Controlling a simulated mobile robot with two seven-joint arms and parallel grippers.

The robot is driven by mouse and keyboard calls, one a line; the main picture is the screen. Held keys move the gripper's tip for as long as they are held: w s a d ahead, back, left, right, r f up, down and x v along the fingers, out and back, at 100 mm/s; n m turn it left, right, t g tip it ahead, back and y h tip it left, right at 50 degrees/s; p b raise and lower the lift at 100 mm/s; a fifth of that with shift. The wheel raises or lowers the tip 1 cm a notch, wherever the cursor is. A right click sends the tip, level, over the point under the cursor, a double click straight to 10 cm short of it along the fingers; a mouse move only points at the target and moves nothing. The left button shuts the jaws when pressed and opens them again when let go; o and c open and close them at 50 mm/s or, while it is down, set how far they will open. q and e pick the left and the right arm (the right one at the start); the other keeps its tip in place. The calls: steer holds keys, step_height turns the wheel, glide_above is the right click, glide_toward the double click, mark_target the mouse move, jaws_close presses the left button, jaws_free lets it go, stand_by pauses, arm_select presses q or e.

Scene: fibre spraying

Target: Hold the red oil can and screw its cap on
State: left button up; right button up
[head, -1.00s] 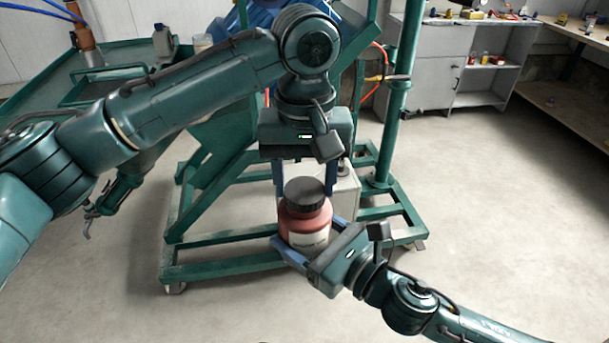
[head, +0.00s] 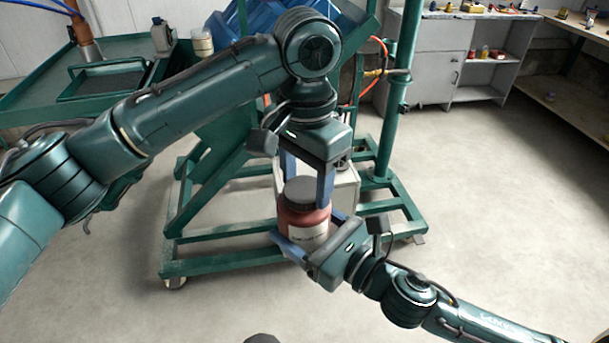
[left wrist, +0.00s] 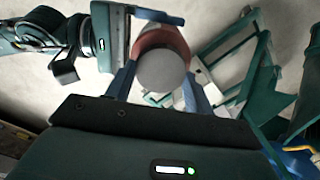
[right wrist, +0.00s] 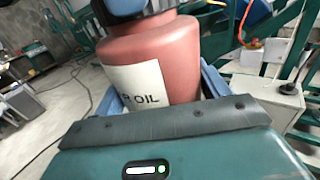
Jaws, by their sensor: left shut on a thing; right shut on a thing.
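The red oil can (head: 303,221) stands upright in mid-air in the head view, with a white label that reads in part "OIL" in the right wrist view (right wrist: 140,85). My right gripper (head: 308,228) is shut around its body from the lower right. The dark round cap (head: 301,188) sits at the top of the can, and its grey top faces the left wrist camera (left wrist: 163,71). My left gripper (head: 307,190) comes down from above and is shut on the cap, one blue finger on each side. The threads between cap and can are hidden.
A green wheeled frame (head: 220,267) stands just behind the can, with a pale box (head: 346,190) on it. A green tray cart (head: 120,75) is at the back left. A grey cabinet (head: 433,70) and workbench (head: 570,100) are at the back right. The floor on the right is clear.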

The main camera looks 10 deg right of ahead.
arm_select(q)
steer(key=m, duration=0.7)
steer(key=shift+s, duration=0.1)
steer(key=m, duration=0.8)
steer(key=shift+s+m, duration=0.1)
steer(key=shift+m, duration=0.2)
steer(key=m, duration=0.6)
steer(key=shift+a+m, duration=0.1)
steer(key=shift+m, duration=0.2)
steer(key=m, duration=0.8)
steer(key=shift+a+m, duration=0.1)
steer(key=shift+m, duration=0.2)
steer(key=m, duration=0.8)
steer(key=shift+a+f+m, duration=0.1)
steer(key=shift+m, duration=0.2)
